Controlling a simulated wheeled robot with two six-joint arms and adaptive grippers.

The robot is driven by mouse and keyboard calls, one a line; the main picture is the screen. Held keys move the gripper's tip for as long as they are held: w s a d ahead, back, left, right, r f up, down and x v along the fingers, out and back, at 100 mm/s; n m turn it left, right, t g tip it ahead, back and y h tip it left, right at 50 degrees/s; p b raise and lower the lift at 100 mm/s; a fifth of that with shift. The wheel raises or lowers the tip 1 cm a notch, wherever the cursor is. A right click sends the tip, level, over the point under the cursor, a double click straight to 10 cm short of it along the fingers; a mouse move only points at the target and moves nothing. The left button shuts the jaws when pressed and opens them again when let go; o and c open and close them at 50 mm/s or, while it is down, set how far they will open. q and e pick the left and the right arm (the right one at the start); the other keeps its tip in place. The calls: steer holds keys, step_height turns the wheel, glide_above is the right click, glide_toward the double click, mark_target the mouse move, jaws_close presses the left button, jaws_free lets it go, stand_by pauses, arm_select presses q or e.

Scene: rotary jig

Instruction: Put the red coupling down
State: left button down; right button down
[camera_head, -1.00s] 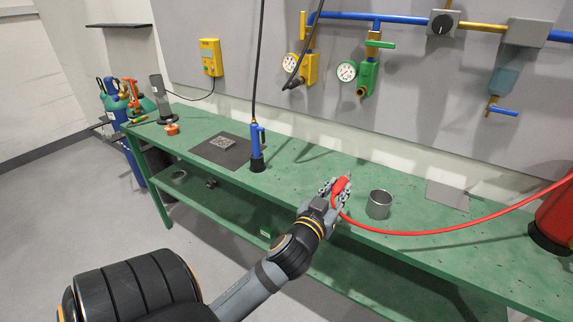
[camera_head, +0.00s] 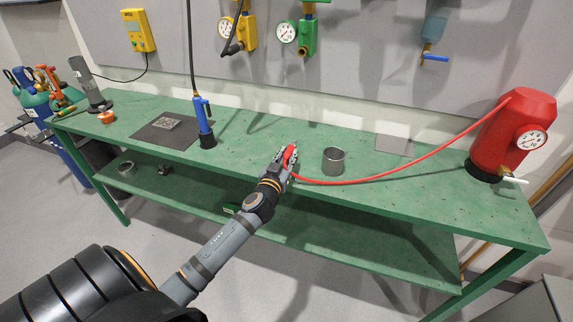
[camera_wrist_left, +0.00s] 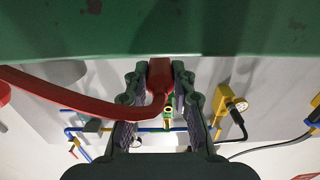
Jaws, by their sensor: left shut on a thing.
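The red coupling (camera_head: 290,154) is at the end of a red hose (camera_head: 385,172). My left gripper (camera_head: 287,152) is shut on the coupling over the front part of the green bench (camera_head: 255,170). In the left wrist view the coupling (camera_wrist_left: 160,78) sits between the two fingers of the gripper (camera_wrist_left: 165,90), with the hose leading off to the left and the bench top at the upper edge. I cannot tell whether the coupling touches the bench. My right gripper is not in view.
A grey metal cup (camera_head: 333,161) stands just right of the gripper. A red tank with a gauge (camera_head: 513,130) stands at the bench's right end. A blue tool (camera_head: 204,122) stands upright to the left, by a dark mat (camera_head: 150,136). A grey plate (camera_head: 394,145) lies behind the cup.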

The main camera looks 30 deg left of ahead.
mark_target(287, 164)
arm_select(q)
steer(key=shift+w+a+f, duration=0.15)
steer(key=shift+w+f, duration=0.05)
steer(key=shift+f, duration=0.05)
step_height(287, 164, down, 4)
steer(key=shift+w+a+r+b, duration=0.15)
steer(key=shift+r+b, duration=0.1)
steer(key=shift+b, duration=0.2)
steer(key=shift+f, duration=0.15)
steer(key=shift+f, duration=0.1)
steer(key=c, duration=1.1)
jaws_free()
